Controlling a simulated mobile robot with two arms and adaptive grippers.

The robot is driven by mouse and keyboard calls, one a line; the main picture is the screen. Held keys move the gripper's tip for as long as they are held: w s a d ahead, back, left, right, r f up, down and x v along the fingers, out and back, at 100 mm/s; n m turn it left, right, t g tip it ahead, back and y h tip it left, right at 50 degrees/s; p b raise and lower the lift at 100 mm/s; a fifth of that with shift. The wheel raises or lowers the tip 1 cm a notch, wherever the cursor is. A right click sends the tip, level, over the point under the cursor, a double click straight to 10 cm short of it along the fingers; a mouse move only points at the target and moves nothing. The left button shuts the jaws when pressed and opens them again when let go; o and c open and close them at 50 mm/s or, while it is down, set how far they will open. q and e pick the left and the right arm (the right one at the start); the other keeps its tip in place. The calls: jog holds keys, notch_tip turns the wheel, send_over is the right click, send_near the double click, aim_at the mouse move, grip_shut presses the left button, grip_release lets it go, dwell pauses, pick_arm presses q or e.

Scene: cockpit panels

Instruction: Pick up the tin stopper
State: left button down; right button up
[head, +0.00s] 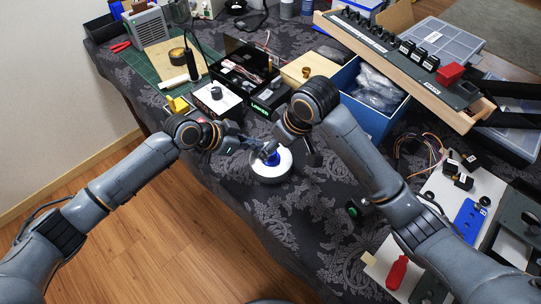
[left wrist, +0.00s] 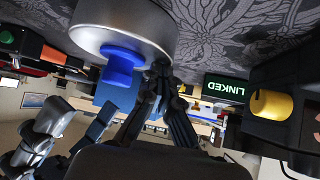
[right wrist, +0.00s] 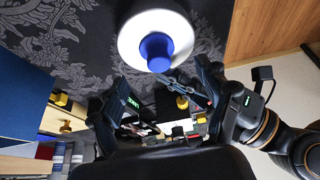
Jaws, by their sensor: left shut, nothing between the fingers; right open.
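A round white-topped tin (head: 272,174) with a metal side stands on the dark patterned cloth. Its blue stopper (head: 271,159) sits in the middle of the top. The stopper also shows in the left wrist view (left wrist: 119,66) and the right wrist view (right wrist: 156,51). My left gripper (head: 257,147) is shut and empty, its tips close beside the stopper; I cannot tell whether they touch it. My right gripper (right wrist: 163,88) is open and empty, its fingers spread near the tin on the stopper's side. In the head view my right wrist partly hides its fingers.
Behind the tin stand a black box with a green "LINKED" label (head: 262,107) and a small white box (head: 216,98). A blue bin (head: 372,117) is at the back right. A red-handled tool (head: 397,272) lies at the front right. Cloth in front of the tin is clear.

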jog(key=x, duration=0.5)
jog(key=shift+w+a+f, duration=0.15)
jog(key=shift+w+f, duration=0.05)
jog(key=shift+f, duration=0.15)
jog(key=shift+c, duration=0.2)
jog(key=c, duration=1)
